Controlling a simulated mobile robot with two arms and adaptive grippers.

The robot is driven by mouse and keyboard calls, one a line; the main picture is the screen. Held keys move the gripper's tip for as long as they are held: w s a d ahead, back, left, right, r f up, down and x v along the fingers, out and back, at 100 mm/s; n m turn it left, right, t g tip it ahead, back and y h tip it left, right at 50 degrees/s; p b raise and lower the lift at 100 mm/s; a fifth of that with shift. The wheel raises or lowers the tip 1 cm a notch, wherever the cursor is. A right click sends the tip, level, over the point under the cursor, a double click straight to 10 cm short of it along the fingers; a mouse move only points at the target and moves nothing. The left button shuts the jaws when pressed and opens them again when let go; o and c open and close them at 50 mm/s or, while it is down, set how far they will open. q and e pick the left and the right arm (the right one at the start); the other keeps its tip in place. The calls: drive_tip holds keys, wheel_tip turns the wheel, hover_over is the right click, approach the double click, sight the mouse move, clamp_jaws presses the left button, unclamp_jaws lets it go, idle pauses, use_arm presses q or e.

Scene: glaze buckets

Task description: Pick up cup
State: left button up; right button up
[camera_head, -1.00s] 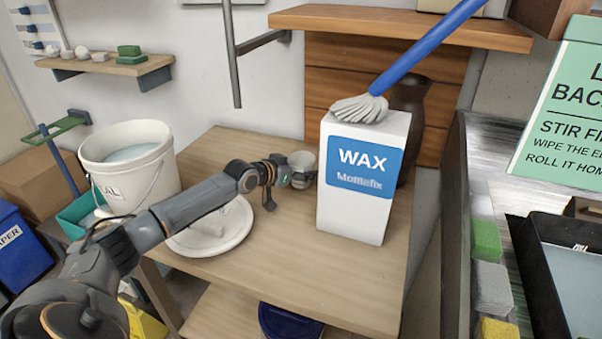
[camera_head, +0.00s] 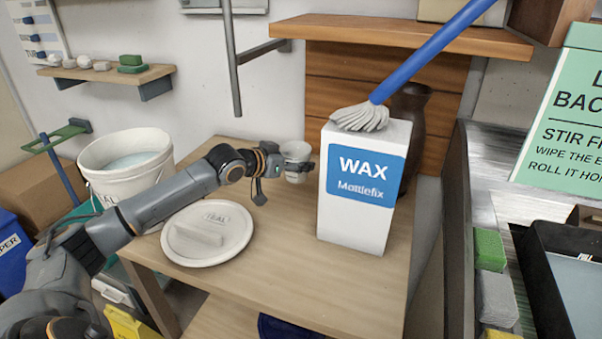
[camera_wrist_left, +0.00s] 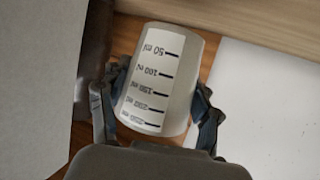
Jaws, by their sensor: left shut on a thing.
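The cup (camera_head: 296,152) is a small whitish vessel just left of the wax box in the head view. In the left wrist view the cup (camera_wrist_left: 160,80) shows black ml measuring marks and lies between the two fingers. My left gripper (camera_head: 292,168) is shut on the cup; in the left wrist view its fingers (camera_wrist_left: 158,108) touch both sides. Part of the cup is hidden behind the gripper in the head view. I cannot tell how far it is above the table. My right gripper is not in view.
A white bucket (camera_head: 125,165) and round lid (camera_head: 207,250) are left. The wooden table (camera_head: 275,270) is clear at front.

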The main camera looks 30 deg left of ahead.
use_arm(q)
drive_tip(key=s+d+r+b, duration=0.1)
drive_tip(key=s+r, duration=0.3)
drive_tip(key=s, duration=0.5)
drive_tip(key=shift+s+d+r, duration=0.35)
drive_tip(key=shift+d+r, duration=0.05)
drive_tip(key=shift+d, duration=0.25)
